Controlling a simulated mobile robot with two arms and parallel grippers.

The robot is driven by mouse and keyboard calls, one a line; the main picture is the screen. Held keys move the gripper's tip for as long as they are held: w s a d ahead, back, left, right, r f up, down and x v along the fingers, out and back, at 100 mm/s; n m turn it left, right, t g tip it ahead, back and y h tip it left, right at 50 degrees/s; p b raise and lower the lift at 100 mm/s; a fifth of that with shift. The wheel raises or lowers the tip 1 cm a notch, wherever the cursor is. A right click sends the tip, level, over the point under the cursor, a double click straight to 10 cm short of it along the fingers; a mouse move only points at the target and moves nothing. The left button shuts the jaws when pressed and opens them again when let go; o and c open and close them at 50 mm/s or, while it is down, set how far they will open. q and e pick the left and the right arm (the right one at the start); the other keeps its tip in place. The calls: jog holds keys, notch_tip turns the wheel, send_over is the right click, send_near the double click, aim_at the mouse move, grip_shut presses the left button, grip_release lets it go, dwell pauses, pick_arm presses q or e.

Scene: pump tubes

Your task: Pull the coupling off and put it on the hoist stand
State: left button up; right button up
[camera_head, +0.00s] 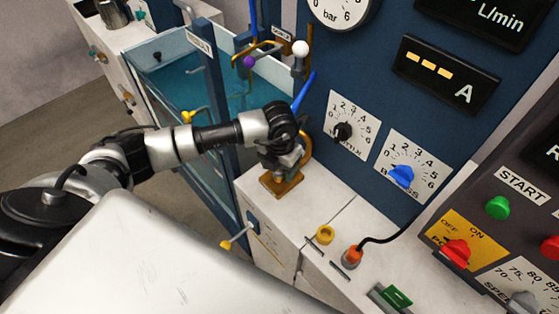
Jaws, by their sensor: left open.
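My left arm reaches in from the left. Its gripper (287,158) points down at the back of the white bench, over a brass-coloured square base (281,184). The jaws are open, but the wrist and a curved orange-brown part (307,148) beside it largely hide the fingertips. I cannot tell whether they touch anything. No part is clearly recognisable as the coupling or the hoist stand; they may be hidden behind the gripper. A blue rod (303,92) slants up behind the wrist. My right gripper is not in view.
A water tank (180,80) with blue posts stands behind my arm. The blue panel with knobs (343,131) rises close to the gripper's right. On the bench are a yellow ring (325,234), an orange plug (352,256) with a black cable, and a green switch (397,296).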

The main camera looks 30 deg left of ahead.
pick_arm(q)
jog(key=shift+c, duration=0.2)
grip_shut()
dwell(0.3)
jog(key=shift+w+r, duration=0.15)
jog(key=shift+r, duration=0.25)
jog(key=shift+r+p, duration=0.1)
jog(key=shift+p, duration=0.2)
jog(key=shift+r, duration=0.15)
jog(key=shift+r, duration=0.1)
dwell(0.3)
jog(key=shift+r+p, duration=1.3)
jog(key=shift+r, duration=0.55)
